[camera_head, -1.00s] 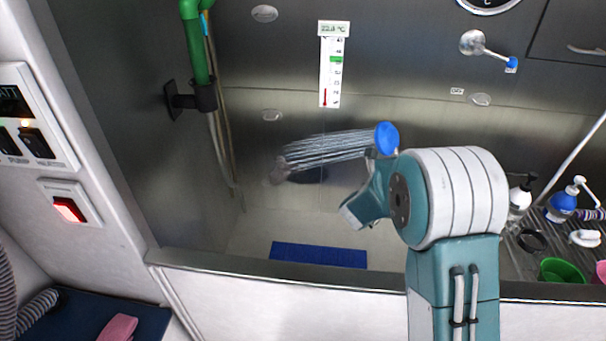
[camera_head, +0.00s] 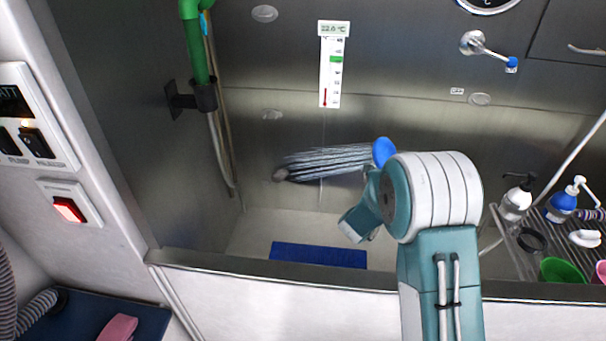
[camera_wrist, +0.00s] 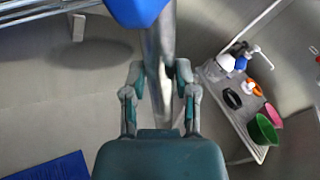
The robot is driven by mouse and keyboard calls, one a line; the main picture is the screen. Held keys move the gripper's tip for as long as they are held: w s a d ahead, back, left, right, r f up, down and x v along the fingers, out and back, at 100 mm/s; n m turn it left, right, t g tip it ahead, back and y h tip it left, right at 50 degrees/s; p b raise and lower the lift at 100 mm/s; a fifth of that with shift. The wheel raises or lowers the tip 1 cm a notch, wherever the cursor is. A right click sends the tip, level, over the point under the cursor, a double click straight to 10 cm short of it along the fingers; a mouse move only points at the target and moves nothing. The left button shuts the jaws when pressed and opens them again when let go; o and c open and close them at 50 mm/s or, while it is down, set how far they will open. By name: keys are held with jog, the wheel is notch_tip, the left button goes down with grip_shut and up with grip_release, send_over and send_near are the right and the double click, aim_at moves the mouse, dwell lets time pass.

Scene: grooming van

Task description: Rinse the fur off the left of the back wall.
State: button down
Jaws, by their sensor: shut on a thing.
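My gripper (camera_wrist: 160,75) is shut on the grey handle of a shower head (camera_wrist: 160,42), which passes between its two fingers in the wrist view. The blue head of the shower (camera_head: 382,152) shows above my wrist in the head view. White water jets (camera_head: 330,160) run from it leftward to the back wall (camera_head: 380,115). A small brownish-grey patch, seemingly fur (camera_head: 280,175), shows at the left end of the jets, low on the left of that wall. The spray partly covers it. My fingers are hidden in the head view.
A blue mat (camera_head: 318,256) lies on the tub floor behind the front rim (camera_head: 280,272). A green pipe (camera_head: 196,50) stands at left. A rack (camera_head: 520,255) with bottles and bowls is at right. A thermometer strip (camera_head: 330,70) hangs on the wall.

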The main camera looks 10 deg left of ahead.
jog(key=shift+d, duration=0.5)
jog(key=shift+a, duration=0.15)
jog(key=shift+a, duration=0.5)
jog(key=shift+d, duration=0.65)
jog(key=shift+a, duration=0.1)
